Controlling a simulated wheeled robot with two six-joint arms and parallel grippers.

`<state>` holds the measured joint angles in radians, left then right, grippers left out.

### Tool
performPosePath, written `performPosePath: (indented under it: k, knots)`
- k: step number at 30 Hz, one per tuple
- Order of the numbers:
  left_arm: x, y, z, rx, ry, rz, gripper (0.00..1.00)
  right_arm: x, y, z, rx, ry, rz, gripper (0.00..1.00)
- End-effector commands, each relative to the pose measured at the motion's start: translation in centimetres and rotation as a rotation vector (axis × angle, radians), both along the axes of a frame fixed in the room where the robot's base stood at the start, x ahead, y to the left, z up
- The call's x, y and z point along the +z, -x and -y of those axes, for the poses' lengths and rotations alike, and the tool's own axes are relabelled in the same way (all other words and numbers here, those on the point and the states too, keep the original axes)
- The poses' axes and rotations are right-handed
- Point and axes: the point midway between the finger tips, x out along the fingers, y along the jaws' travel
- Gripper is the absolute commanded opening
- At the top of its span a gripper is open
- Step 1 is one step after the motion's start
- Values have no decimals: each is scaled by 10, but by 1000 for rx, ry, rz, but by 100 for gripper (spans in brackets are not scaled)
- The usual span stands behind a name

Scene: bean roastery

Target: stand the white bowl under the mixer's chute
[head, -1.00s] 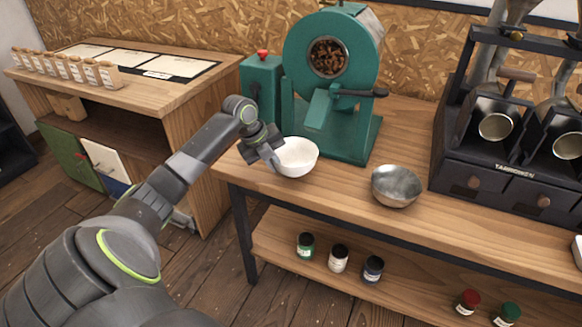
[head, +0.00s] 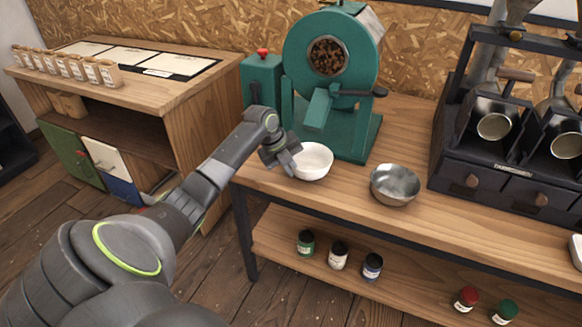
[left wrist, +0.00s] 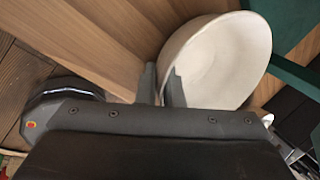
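The white bowl (head: 314,163) is upright at the bench's front left, just in front of the green mixer (head: 352,125). The mixer's chute (head: 318,110) points down behind and above the bowl. My left gripper (head: 289,163) is at the bowl's left rim. In the left wrist view, the gripper's fingers (left wrist: 163,86) straddle the wall of the bowl (left wrist: 225,60), one inside and one outside, shut on it. I cannot tell whether the bowl's base touches the bench. My right gripper is in no view.
A metal bowl (head: 395,184) stands to the right on the bench (head: 470,222). A black machine with drawers (head: 510,170) stands farther right. Several small jars stand on the lower shelf (head: 420,292). Bare bench top lies between the two bowls.

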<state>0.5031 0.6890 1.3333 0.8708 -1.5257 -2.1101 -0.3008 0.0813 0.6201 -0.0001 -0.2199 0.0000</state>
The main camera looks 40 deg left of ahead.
Motion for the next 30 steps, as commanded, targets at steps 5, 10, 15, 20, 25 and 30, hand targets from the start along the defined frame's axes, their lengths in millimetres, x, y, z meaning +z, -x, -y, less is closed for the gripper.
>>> performPosePath:
  k: [5,10,15,20,25,30]
  knots:
    - [-1,0,0,1,1,-2,29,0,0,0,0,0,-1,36]
    - [-1,0,0,1,1,-2,29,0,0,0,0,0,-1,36]
    - [4,0,0,0,-1,-1,29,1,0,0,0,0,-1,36]
    - [23,8,-6,0,-4,2,29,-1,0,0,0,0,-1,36]
    - [57,20,-14,1,-6,2,29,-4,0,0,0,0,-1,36]
    - [88,32,-20,1,-4,1,29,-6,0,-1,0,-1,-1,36]
